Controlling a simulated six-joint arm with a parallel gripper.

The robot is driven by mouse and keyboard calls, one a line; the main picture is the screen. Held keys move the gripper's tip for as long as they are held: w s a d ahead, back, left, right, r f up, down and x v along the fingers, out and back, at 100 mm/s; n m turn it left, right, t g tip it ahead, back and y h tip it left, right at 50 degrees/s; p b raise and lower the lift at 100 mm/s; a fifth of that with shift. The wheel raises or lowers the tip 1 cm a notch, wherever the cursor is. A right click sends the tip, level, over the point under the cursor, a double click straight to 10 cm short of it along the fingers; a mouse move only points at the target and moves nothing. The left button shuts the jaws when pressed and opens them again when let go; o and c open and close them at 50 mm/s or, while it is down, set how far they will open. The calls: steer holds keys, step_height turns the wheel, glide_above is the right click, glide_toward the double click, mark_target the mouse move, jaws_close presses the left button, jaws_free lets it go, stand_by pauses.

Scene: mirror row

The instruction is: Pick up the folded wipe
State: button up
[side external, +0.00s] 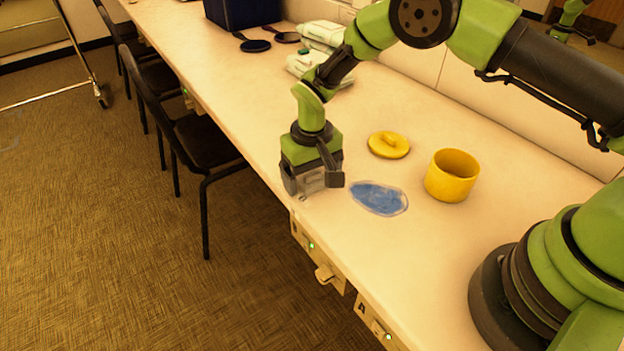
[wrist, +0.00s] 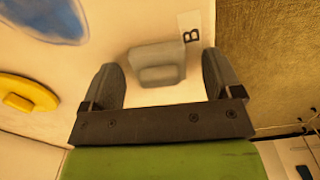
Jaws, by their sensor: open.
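A small grey folded piece, which looks like the folded wipe (wrist: 158,56), lies on the pale counter in the wrist view, with a stepped, layered shape. It is between and a little beyond my two fingers, with a gap on each side. My gripper (side external: 313,186) points down at the front edge of the counter in the side view. In the wrist view, my gripper (wrist: 160,75) is open, with nothing held. In the side view the wipe is mostly hidden by my gripper, and I cannot make it out clearly.
A blue oval patch with a pale rim (side external: 379,198) lies beside my gripper. A yellow lid (side external: 389,145) and yellow pot (side external: 452,177) stand right of it. White packs (side external: 320,38) and dark hand mirrors (side external: 255,46) lie farther back. A "B" label (wrist: 190,27) is near the wipe.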

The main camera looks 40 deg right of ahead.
mark_target(312, 173)
steer(key=shift+c, duration=0.2)
steer(key=c, duration=1)
steer(key=shift+o, duration=0.2)
steer(key=shift+r, duration=0.1)
step_height(312, 173, up, 10)
steer(key=shift+f, duration=0.1)
steer(key=shift+o, duration=0.3)
